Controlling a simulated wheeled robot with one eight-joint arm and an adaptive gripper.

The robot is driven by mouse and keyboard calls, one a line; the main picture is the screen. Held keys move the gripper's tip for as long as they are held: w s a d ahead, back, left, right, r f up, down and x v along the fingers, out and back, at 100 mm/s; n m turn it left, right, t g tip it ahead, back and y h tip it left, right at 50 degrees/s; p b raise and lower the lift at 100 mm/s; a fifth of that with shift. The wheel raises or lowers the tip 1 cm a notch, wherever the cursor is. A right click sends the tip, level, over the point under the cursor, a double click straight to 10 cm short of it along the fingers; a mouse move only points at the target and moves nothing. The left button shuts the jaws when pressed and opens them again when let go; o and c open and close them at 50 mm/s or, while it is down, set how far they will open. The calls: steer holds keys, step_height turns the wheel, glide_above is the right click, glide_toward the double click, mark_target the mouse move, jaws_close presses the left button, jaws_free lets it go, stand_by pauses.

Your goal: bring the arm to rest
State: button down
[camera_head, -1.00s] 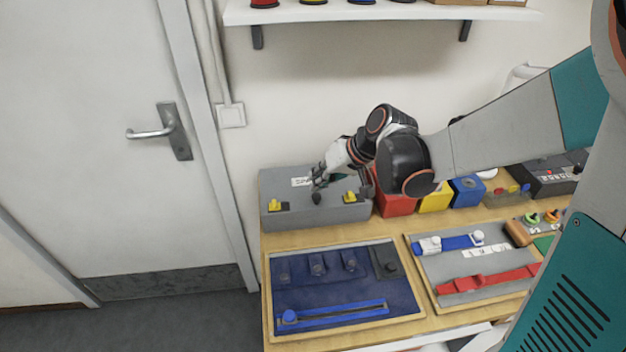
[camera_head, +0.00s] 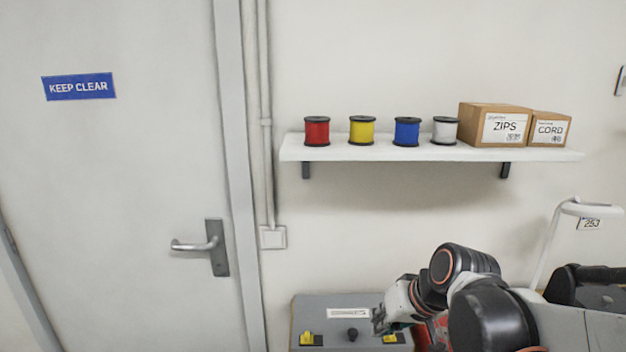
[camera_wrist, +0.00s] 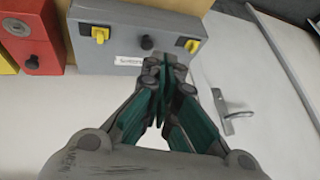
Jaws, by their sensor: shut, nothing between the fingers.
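My gripper (camera_wrist: 161,75) shows in the wrist view with its teal-lined fingers closed together and nothing between them. Its tips point toward the grey box (camera_wrist: 85,55), which has a black knob between two yellow switches. In the head view my gripper (camera_head: 380,322) is at the right part of the same grey box (camera_head: 310,310), right of the black knob (camera_head: 352,334). My arm reaches in from the lower right. I cannot tell whether the fingertips touch the box.
A shelf (camera_head: 400,153) with several spools and two cartons hangs above. A door (camera_head: 120,190) is at the left. A white lamp (camera_head: 545,245) stands at the right.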

steer(key=s+d+r+t+h, duration=0.1)
steer(key=s+d, duration=0.2)
steer(key=s, duration=0.3)
steer(key=s+d+r+h+b, duration=0.1)
steer(key=s+d+h, duration=0.1)
steer(key=s, duration=0.5)
steer(key=shift+s+d+m+t, duration=0.3)
steer(key=shift+d+t, duration=0.1)
steer(key=shift+d, duration=0.3)
steer(key=shift+w, duration=0.15)
stand_by(0.9)
